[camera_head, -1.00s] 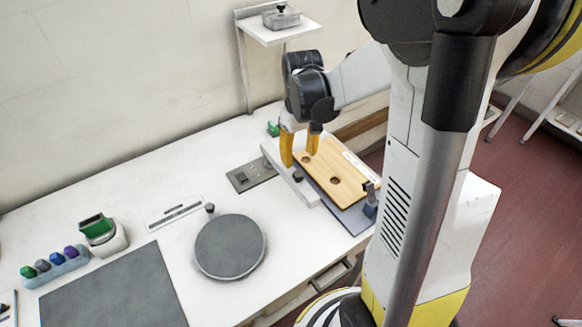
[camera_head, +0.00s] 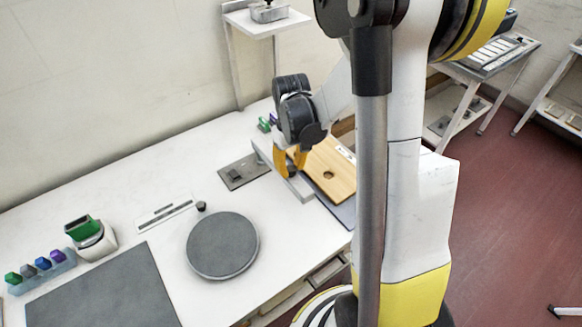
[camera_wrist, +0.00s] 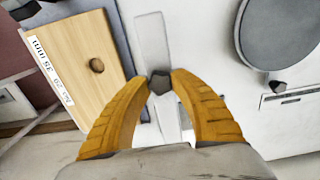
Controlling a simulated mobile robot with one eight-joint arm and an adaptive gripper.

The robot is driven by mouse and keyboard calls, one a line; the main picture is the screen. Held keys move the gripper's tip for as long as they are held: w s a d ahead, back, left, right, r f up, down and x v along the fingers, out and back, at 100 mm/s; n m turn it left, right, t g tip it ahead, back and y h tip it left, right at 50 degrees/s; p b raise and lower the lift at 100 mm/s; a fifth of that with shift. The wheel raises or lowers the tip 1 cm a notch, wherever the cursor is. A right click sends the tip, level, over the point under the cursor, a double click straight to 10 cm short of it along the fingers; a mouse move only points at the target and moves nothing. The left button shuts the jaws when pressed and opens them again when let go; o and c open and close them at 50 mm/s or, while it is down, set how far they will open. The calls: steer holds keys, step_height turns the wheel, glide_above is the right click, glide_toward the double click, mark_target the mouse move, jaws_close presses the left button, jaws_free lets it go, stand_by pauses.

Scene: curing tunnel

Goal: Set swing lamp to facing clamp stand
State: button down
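A white bar (camera_head: 298,187), which may be the swing lamp's arm, lies along the left edge of the wooden board. It also shows in the wrist view (camera_wrist: 151,38), with a dark faceted knob (camera_wrist: 160,82) on it. My gripper (camera_head: 288,172) is down over the bar. In the wrist view, its yellow fingertips (camera_wrist: 161,78) are on both sides of the knob and appear to touch it. I cannot tell for sure which part is the lamp head.
A grey round plate (camera_head: 222,245) and a small dark knob (camera_head: 201,206) are left of the gripper. A wall shelf (camera_head: 267,24) stands above the table. A dark mat (camera_head: 100,295) covers the front left.

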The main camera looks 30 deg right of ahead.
steer(key=shift+d+n, duration=0.4)
steer(key=shift+d, duration=0.3)
steer(key=w+d+n+b, duration=0.2)
steer(key=w+d+n, duration=0.3)
steer(key=d+n, duration=0.4)
steer(key=w+d+n, duration=0.3)
steer(key=w+n, duration=0.1)
steer(key=w, duration=0.2)
steer(key=w+d+n+p, duration=0.1)
steer(key=w+d+n, duration=0.2)
steer(key=w, duration=0.4)
steer(key=shift+w+d+n, duration=0.15)
steer(key=shift+d+n, duration=0.05)
steer(key=shift+n, duration=0.5)
steer(key=c, duration=1.1)
jaws_free()
steer(key=shift+w, duration=0.1)
